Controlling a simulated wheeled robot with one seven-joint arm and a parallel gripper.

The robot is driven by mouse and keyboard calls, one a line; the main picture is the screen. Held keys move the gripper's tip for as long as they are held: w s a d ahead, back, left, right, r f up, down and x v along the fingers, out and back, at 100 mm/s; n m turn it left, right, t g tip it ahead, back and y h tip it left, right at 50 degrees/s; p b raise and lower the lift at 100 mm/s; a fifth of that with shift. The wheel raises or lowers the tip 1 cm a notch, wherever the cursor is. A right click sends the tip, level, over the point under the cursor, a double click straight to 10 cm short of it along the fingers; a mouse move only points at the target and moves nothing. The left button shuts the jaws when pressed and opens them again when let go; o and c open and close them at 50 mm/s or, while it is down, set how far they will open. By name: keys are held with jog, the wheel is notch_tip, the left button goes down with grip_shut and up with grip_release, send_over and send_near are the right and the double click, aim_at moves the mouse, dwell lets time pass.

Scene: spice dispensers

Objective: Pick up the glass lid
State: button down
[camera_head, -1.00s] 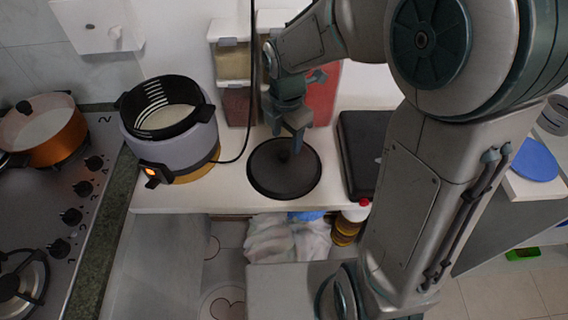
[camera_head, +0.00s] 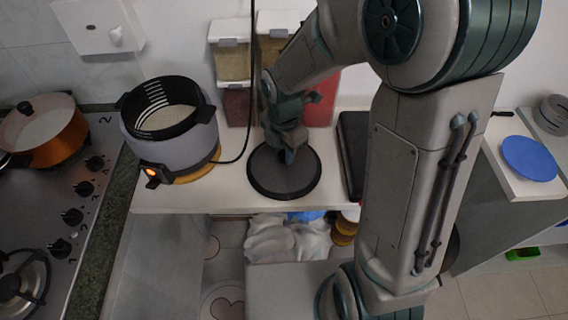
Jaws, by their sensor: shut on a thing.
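The glass lid (camera_head: 284,184) is a dark round disc with a rim and a central knob. It is on or just above the white counter, right of the rice cooker; I cannot tell whether it touches the counter. My gripper (camera_head: 289,156) is over the lid's middle, pointing down, with its fingers shut on the knob. The knob is mostly hidden by the fingers.
The open rice cooker (camera_head: 170,128) stands left of the lid, with a black cable beside it. Spice dispensers (camera_head: 233,65) stand behind my gripper. A black flat object (camera_head: 352,150) lies to the right. An orange pot (camera_head: 50,132) sits on the stove (camera_head: 50,215).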

jog(key=shift+r, duration=0.15)
jog(key=r, duration=0.4)
jog(key=shift+d+r, duration=0.2)
jog(key=shift+d, duration=0.15)
jog(key=s+d+r, duration=0.1)
jog(key=d+r, duration=0.2)
jog(key=d, duration=0.2)
jog(key=s+d+r+b, duration=0.1)
jog(key=d+r, duration=0.2)
jog(key=d, duration=0.3)
jog(key=shift+r, duration=0.2)
